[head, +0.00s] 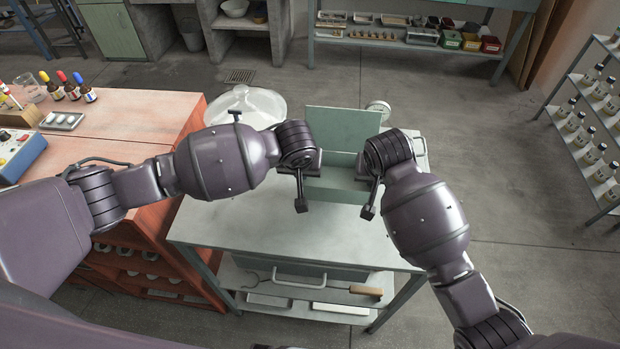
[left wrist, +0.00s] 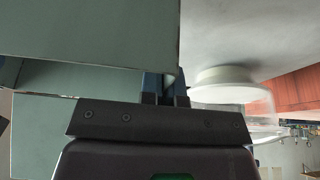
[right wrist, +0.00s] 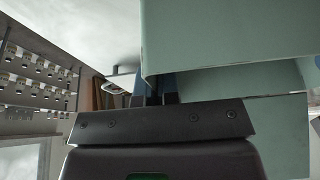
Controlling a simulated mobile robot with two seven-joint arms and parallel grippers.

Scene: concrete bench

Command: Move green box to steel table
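The green box (head: 335,190) is open at the top, with a panel standing up at its far side. It is at the far part of a pale-topped table (head: 260,235) with grey-green legs, which may be the steel table; I cannot tell whether it rests on the top or hangs just above it. My left gripper (head: 300,180) is at the box's left side and my right gripper (head: 368,182) at its right side. In the left wrist view (left wrist: 166,88) and right wrist view (right wrist: 157,88) the fingers are close together, around the side walls. Their tips are hidden behind the box.
A clear dome on a white base (head: 247,105) stands left of the box, and a round dial (head: 378,108) behind it. An orange bench (head: 110,130) with bottles adjoins at the left. The tabletop in front of the box is clear. A shelf rack (head: 590,130) stands far right.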

